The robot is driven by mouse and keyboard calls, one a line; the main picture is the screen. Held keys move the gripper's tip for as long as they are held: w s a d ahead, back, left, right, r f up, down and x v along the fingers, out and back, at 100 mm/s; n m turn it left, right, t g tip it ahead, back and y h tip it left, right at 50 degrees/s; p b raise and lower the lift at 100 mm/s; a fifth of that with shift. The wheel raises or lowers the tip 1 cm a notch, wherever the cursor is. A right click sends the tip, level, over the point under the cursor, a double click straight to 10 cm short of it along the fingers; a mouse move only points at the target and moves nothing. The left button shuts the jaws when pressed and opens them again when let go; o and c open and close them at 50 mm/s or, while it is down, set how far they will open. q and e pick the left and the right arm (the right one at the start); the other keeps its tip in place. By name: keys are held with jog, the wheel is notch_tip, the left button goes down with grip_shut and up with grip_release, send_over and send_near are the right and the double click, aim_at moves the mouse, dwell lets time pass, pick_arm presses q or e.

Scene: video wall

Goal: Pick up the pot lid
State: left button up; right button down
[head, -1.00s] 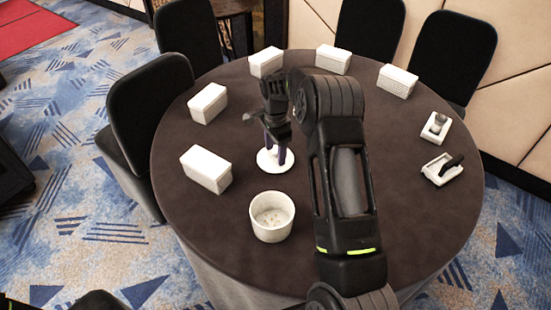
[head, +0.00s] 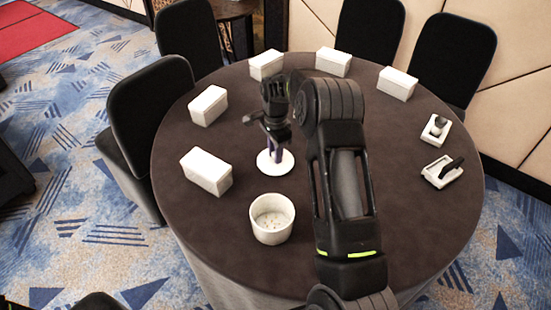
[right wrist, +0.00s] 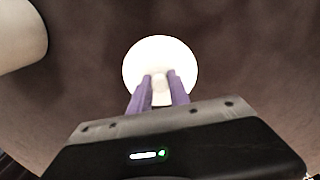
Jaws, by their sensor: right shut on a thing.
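The pot lid (head: 268,168) is a white round disc with a small knob, on the dark tablecloth behind the pot. In the right wrist view the lid (right wrist: 160,52) is seen from above. My right gripper (head: 279,149) reaches down over it, and its purple fingers (right wrist: 159,86) are shut on the knob. I cannot tell whether the lid is clear of the cloth. The open white pot (head: 272,220) stands in front of the lid, with small specks inside. My left gripper is not in view.
The round table (head: 400,225) has white boxes at the left (head: 206,171), (head: 208,105) and several in all around its far side. Two small white trays (head: 442,171), (head: 436,130) with items lie at the right. Black chairs (head: 150,100) surround the table.

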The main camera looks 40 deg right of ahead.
jog(key=shift+s+f, duration=0.25)
jog(key=shift+f, duration=0.05)
jog(key=r, duration=0.3)
jog(key=r+b, duration=0.1)
jog(key=r, duration=0.6)
jog(key=shift+w, duration=0.25)
jog(key=shift+r, duration=0.15)
